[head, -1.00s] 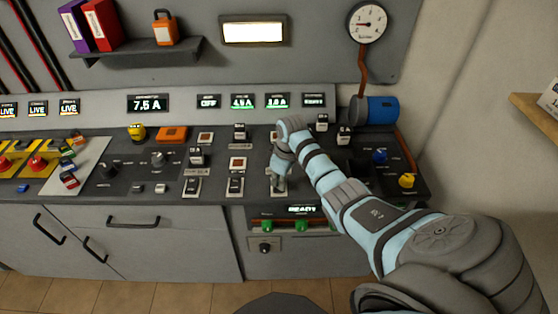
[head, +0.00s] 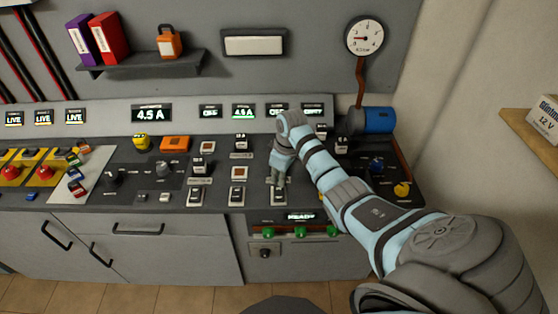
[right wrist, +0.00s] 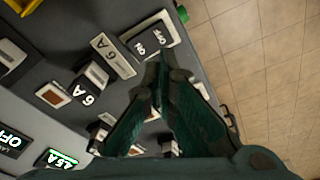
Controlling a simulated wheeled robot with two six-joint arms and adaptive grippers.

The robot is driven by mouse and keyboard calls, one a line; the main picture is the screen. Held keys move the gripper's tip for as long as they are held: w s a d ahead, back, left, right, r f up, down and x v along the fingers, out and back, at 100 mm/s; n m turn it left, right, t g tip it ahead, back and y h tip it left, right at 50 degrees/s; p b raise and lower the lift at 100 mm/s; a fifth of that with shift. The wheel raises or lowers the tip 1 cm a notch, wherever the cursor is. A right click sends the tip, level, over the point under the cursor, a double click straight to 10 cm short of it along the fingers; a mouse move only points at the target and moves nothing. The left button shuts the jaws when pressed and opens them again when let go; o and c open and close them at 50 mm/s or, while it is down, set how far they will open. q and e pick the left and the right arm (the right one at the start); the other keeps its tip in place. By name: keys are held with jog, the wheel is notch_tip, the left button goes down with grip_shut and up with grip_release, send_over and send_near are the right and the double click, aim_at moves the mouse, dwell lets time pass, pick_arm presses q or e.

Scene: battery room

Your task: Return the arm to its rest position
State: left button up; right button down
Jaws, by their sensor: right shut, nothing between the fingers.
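My right arm comes in from the lower right in the head view. Its gripper (head: 281,178) points down over the sloped control panel (head: 130,195), just above a rocker switch (head: 278,195) in the front row. In the right wrist view the gripper (right wrist: 160,62) is shut, its fingertips together and empty. I cannot tell whether the fingertips touch the switch. My left gripper does not show.
Several switches and knobs surround the gripper. A shelf (head: 140,62) holds binders and an orange padlock (head: 169,43). The floor in front is clear.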

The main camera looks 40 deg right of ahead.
dwell(0.5)
jog(key=s+a+f+h, duration=0.1)
jog(key=s+a+f, duration=0.3)
jog(key=s, duration=0.3)
jog(key=s+a+f, duration=0.4)
jog(key=s, duration=0.3)
jog(key=s+a+r+m+t, duration=0.1)
jog(key=s+a+r+m, duration=0.1)
jog(key=s, duration=0.5)
jog(key=s+a+r+m+t, duration=0.1)
jog(key=s+a+r+m, duration=0.15)
jog(key=s, duration=0.45)
notch_tip(320, 180, down, 21)
jog(key=s+d+g+b, duration=0.1)
jog(key=d+b, duration=0.1)
jog(key=b, duration=0.1)
jog(key=s+f+g+b, duration=0.1)
jog(key=s+f+b, duration=0.2)
jog(key=s+f, duration=1.1)
notch_tip(320, 180, down, 2)
jog(key=shift+s+f+h, duration=0.1)
jog(key=shift+s+h, duration=0.15)
jog(key=shift+h, duration=0.05)
